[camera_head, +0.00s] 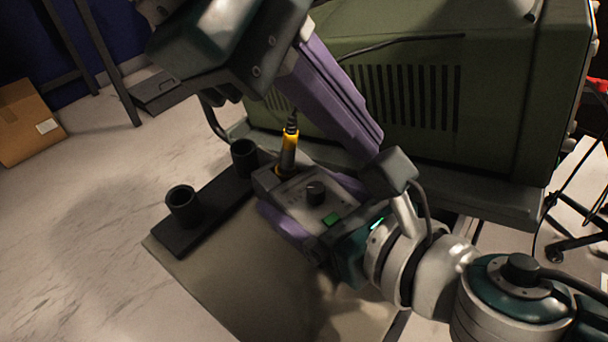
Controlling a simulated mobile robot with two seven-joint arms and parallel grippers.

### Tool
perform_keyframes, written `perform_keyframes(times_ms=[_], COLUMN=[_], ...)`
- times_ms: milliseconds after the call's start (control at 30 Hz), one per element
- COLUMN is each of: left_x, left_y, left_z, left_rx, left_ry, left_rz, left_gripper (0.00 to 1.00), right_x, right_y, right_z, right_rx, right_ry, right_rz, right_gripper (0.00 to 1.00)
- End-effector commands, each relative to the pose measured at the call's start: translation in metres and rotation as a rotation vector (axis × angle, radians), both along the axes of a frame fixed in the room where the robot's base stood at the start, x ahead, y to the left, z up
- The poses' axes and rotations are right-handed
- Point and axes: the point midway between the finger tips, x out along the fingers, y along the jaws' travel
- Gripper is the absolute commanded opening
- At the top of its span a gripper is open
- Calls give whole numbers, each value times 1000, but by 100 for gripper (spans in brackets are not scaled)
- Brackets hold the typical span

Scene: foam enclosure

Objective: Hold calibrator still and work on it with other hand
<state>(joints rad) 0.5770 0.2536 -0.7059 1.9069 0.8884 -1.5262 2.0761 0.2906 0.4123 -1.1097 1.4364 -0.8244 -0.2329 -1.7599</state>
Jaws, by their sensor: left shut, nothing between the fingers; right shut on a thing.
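The calibrator (297,192) is a small grey box with a black knob (315,191) and a green button (332,220) on its top face. A yellow and black probe (289,153) stands upright at its left end, its top close to my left arm. My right gripper (300,218), with purple fingers, reaches in from the right and is shut on the calibrator's sides. My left gripper (372,146) comes down from the upper left, purple fingers shut and empty. Its tips are above and right of the knob, apart from it in the picture; the height gap is unclear.
A black rack (213,215) with two round cups (183,207) lies left of the calibrator on a beige tabletop (225,280). A large green vented cabinet (470,100) stands behind. A cardboard box (27,122) is on the floor at far left. The front of the tabletop is clear.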

Motion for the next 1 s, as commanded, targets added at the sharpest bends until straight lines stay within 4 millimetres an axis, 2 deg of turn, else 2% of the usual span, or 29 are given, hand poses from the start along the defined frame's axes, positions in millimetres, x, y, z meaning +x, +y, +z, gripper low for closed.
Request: perform_keyframes(times_ms=[233, 400, 567, 800, 1000], left_x=[0, 1, 1, 1, 1], left_y=[12, 18, 19, 19, 18], left_z=[13, 10, -8, -44, -65], left_rx=[-117, -132, -128, -127, -129], left_ry=[-80, -92, -90, -89, -90], left_rz=[186, 230, 231, 229, 228], left_gripper=[0, 0, 0, 0, 0], right_x=[0, 0, 0, 0, 0], right_y=[0, 0, 0, 0, 0], right_z=[0, -1, -1, -1, -1], right_rx=[0, 0, -1, -1, -1], right_ry=[1, 1, 1, 1, 1], right_rz=[0, 0, 0, 0, 0], right_gripper=[4, 4, 4, 4, 4])
